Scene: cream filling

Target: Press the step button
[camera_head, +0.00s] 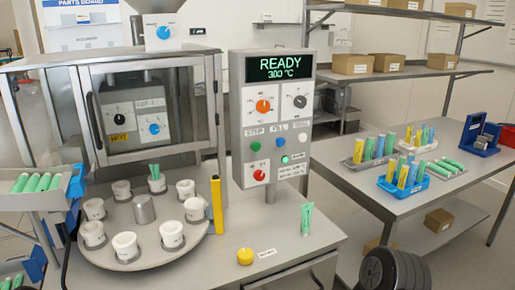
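The control panel (271,110) stands upright at the centre, its screen (279,68) reading "READY" and "300 °C". A green button (256,146) sits at the left of the button row, under a label that appears to read "STEP". A blue button (280,142) under a "FILL" label is beside it, then a white button (302,137). A lit green light or button (285,158) and a red knob or button (259,174) are lower down. Nothing covers the green button. Neither of my grippers is in view.
A round turntable (115,257) with several white cups is at the left, near a yellow post (217,205). A yellow button (245,257) and a green clip-like item (307,220) are on the front counter. A black ribbed object (391,272) is at the bottom right.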

